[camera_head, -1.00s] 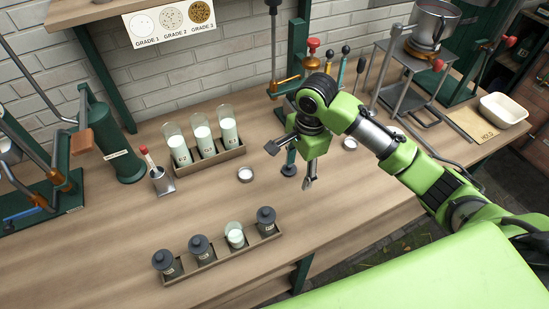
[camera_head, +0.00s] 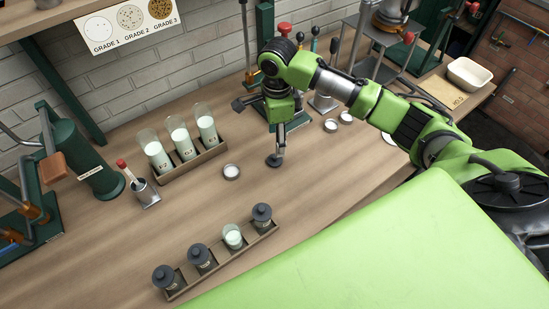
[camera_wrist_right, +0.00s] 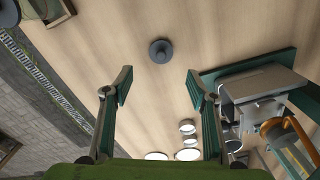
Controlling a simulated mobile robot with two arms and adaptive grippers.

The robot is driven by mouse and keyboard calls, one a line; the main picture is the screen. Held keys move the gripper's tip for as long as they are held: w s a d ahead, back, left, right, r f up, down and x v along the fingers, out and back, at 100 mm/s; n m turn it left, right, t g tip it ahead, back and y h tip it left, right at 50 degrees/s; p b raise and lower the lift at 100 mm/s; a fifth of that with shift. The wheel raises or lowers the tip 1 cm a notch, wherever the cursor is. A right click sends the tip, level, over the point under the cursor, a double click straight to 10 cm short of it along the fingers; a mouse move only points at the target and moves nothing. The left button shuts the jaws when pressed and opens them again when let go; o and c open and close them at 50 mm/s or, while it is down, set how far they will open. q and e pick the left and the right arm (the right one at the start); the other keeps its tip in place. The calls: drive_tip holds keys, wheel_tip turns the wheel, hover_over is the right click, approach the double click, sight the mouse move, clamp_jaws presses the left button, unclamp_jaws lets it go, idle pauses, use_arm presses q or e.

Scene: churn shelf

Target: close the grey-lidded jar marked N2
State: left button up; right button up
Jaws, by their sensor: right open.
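A tray (camera_head: 222,262) near the bottom of the head view holds a row of small jars. One jar (camera_head: 232,237), second from the right, is open and shows pale green contents. The others wear dark grey knobbed lids. I cannot read the marks well enough to find N2. A loose grey lid (camera_head: 274,160) lies on the bench behind the tray; it also shows in the right wrist view (camera_wrist_right: 161,50). My right gripper (camera_head: 258,128) is open and empty, its fingers apart above the bench close to the loose lid, without touching it in the wrist view (camera_wrist_right: 158,88). My left gripper is not in view.
A rack (camera_head: 193,163) of tall filled glass tubes stands behind the tray. A small pale disc (camera_head: 231,172) lies left of the loose lid. The bench between rack and tray is clear.

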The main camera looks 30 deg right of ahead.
sight(275, 159)
wheel_tip(275, 159, down, 3)
drive_tip(key=shift+r, duration=0.15)
drive_tip(key=shift+f, duration=0.45)
drive_tip(key=shift+w+a+f+p, duration=0.1)
drive_tip(key=shift+f+p, duration=0.3)
drive_tip(key=shift+f, duration=0.9)
drive_tip(key=shift+w+a+f+p, duration=0.1)
drive_tip(key=shift+f+p, duration=0.3)
drive_tip(key=shift+f, duration=0.9)
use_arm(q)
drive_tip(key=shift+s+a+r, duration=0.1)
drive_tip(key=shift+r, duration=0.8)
use_arm(e)
drive_tip(key=c, duration=0.8)
